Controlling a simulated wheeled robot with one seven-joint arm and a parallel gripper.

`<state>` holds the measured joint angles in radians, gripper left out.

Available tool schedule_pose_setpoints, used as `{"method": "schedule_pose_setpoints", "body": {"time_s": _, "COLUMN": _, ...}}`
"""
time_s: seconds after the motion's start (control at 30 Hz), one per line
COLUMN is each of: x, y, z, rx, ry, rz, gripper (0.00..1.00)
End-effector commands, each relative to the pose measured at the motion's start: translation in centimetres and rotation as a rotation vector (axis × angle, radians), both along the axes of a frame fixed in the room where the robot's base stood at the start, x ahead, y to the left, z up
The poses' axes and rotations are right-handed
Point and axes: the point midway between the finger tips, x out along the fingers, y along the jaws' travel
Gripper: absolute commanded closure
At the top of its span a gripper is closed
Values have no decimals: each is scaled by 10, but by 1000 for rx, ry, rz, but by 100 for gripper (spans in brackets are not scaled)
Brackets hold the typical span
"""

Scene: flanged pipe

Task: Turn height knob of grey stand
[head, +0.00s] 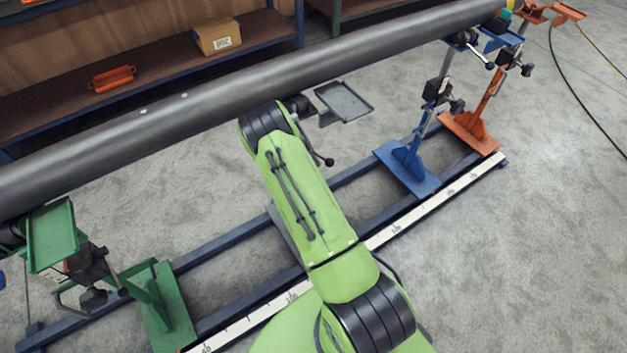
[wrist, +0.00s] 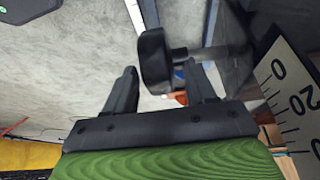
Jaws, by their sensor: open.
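The grey stand shows in the head view only as its flat grey tray (head: 345,101) beside the pipe, with a dark lever (head: 318,150) below it. Its post and base are mostly hidden behind my green arm. In the wrist view a black knob (wrist: 153,62) on a short metal shaft (wrist: 205,54) juts from a dark grey body at the right. My gripper (wrist: 160,72) is open, with one black finger on each side of the knob's lower end. I cannot tell whether either finger touches it. In the head view my gripper is hidden behind the arm.
A long grey pipe (head: 190,107) crosses above the stands. A green stand (head: 165,300) is at left, a blue stand (head: 408,165) and an orange stand (head: 474,128) at right, along floor rails with a white scale (head: 425,212). A shelf with a box (head: 216,37) stands behind.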

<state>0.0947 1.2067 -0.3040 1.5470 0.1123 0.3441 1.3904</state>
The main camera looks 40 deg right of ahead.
Motion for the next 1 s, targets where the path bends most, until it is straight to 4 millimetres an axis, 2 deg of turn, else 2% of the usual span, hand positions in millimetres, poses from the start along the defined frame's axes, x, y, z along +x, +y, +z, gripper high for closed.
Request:
{"method": "schedule_pose_setpoints", "body": {"time_s": 0.23, "x": 0, "y": 0, "z": 0, "rx": 0, "ry": 0, "rz": 0, "gripper": 46}}
{"method": "schedule_pose_setpoints", "body": {"time_s": 0.57, "x": 0, "y": 0, "z": 0, "rx": 1, "ry": 0, "rz": 1, "gripper": 96}}
{"method": "schedule_pose_setpoints", "body": {"time_s": 0.67, "x": 0, "y": -1, "z": -1, "rx": 16, "ry": 0, "rz": -3, "gripper": 96}}
{"method": "schedule_pose_setpoints", "body": {"time_s": 1.0, "x": -1, "y": -7, "z": -3, "rx": 252, "ry": -15, "rz": -2, "gripper": 96}}
